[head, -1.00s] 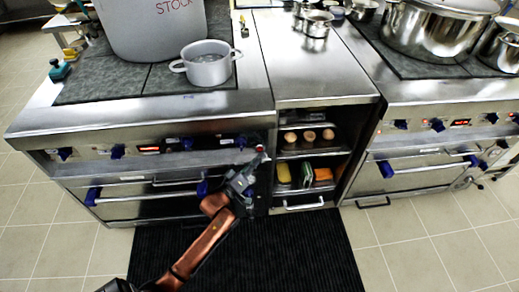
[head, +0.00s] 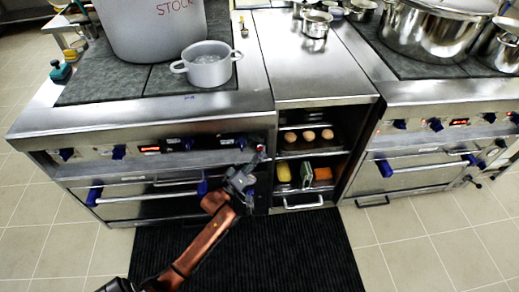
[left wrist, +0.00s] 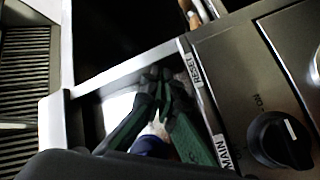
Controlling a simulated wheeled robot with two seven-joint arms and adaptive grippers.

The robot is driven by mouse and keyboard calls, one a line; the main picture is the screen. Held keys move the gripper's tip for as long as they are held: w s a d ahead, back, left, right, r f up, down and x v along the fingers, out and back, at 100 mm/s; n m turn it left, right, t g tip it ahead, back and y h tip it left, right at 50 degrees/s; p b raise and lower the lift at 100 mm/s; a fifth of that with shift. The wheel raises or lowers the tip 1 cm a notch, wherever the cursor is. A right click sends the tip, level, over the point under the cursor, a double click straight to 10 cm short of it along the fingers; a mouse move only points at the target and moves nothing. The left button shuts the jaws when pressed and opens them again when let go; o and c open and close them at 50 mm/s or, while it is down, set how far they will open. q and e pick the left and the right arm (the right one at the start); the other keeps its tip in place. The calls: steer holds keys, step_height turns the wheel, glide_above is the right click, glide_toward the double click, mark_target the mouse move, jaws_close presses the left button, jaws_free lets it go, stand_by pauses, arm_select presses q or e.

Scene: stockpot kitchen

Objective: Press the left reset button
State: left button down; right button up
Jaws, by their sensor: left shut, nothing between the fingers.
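My left gripper (head: 254,160) is shut and empty at the right end of the left stove's control panel (head: 90,152). A small red spot, which looks like the left reset button (head: 260,148), shows just at its fingertips. I cannot tell if they touch. In the left wrist view the shut fingertips (left wrist: 162,76) are beside the RESET label (left wrist: 193,70) on the panel. The button is not clearly visible there; the fingers may hide it. A MAIN label (left wrist: 225,152) and a black knob (left wrist: 279,139) are nearby. My right gripper is not in view.
Blue knobs (head: 118,152) line the left panel, with an oven handle (head: 150,195) below. A shelf unit with eggs (head: 308,135) stands just right of the gripper. A small pot (head: 207,64) and a large stockpot (head: 150,30) stand on the stove.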

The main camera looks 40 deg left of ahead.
arm_select(q)
steer(key=shift+w+a, duration=0.25)
steer(key=shift+a, duration=0.05)
stand_by(0.5)
stand_by(0.4)
steer(key=shift+s+d+p, duration=0.55)
steer(key=shift+d+p, duration=0.1)
steer(key=shift+p, duration=0.2)
